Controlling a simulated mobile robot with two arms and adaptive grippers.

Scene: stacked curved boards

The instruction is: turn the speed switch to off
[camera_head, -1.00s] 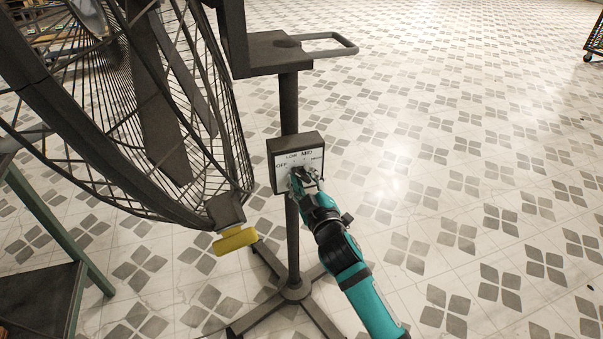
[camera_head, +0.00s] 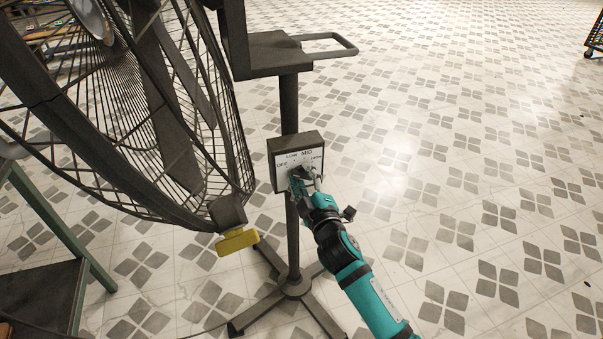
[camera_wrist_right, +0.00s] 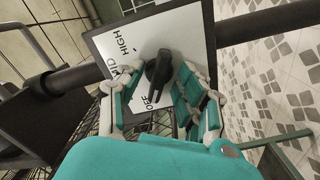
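The speed switch is a black knob (camera_wrist_right: 158,70) on a white panel with OFF, MID and HIGH labels readable in the wrist view. The panel sits on a dark control box (camera_head: 298,158) on the fan's pole; LOW also reads in the head view. The knob's narrow end lies toward OFF in the wrist view, but I cannot tell which end is its pointer. My right gripper (camera_head: 305,180) is at the panel. In the wrist view its fingers (camera_wrist_right: 155,95) are apart, one on each side of the knob, with gaps visible. My left gripper is not in view.
The large caged fan (camera_head: 130,110) fills the left, with a yellow piece (camera_head: 236,241) low on its rim. The pole (camera_head: 293,240) stands on a spread-leg base (camera_head: 296,289). A green-legged table (camera_head: 60,225) is at left.

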